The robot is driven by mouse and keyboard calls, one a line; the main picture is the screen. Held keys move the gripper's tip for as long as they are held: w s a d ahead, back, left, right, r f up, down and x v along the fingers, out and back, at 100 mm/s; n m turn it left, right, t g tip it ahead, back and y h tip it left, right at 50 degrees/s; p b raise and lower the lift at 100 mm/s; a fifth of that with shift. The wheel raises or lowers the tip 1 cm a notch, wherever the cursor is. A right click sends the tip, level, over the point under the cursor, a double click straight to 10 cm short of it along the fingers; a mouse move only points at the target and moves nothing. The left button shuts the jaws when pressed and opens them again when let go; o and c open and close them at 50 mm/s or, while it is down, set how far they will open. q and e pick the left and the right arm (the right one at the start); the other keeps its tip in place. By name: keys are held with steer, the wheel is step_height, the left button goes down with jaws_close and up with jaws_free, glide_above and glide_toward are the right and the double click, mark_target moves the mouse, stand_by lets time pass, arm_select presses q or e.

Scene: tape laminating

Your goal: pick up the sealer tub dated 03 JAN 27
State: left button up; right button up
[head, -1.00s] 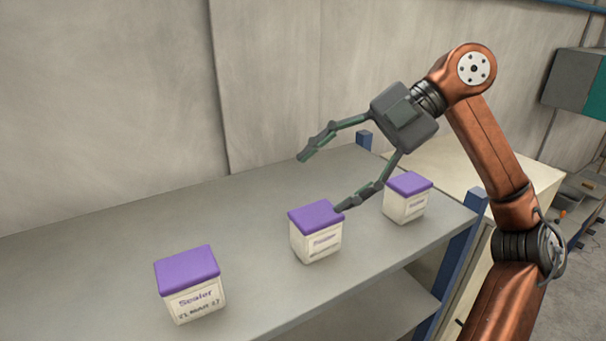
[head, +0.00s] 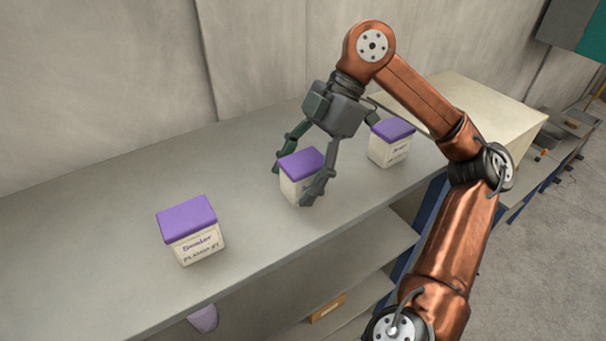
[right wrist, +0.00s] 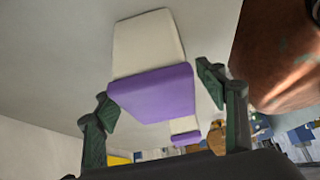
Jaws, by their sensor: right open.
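Three white tubs with purple lids stand in a row on the grey shelf. The middle tub (head: 302,163) is between the fingers of my right gripper (head: 293,184), which is open. One finger covers part of its label, so its date is hidden. In the right wrist view this tub (right wrist: 152,92) lies between the spread fingers (right wrist: 157,97); I cannot tell whether they touch it. The left tub (head: 190,232) reads "Sealer" with a blurred date below. The right tub (head: 391,145) has a label too small to read. My left gripper is out of view.
The grey shelf top (head: 110,235) is clear left of the tubs. A plain wall (head: 100,80) stands behind it. A lower shelf (head: 345,265) holds a small brown box (head: 327,308). A pale cabinet (head: 480,105) stands beyond the right end.

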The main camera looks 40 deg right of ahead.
steer(key=shift+x, duration=0.95)
steer(key=shift+a, duration=0.1)
steer(key=shift+r, duration=0.1)
steer(key=c, duration=1.6)
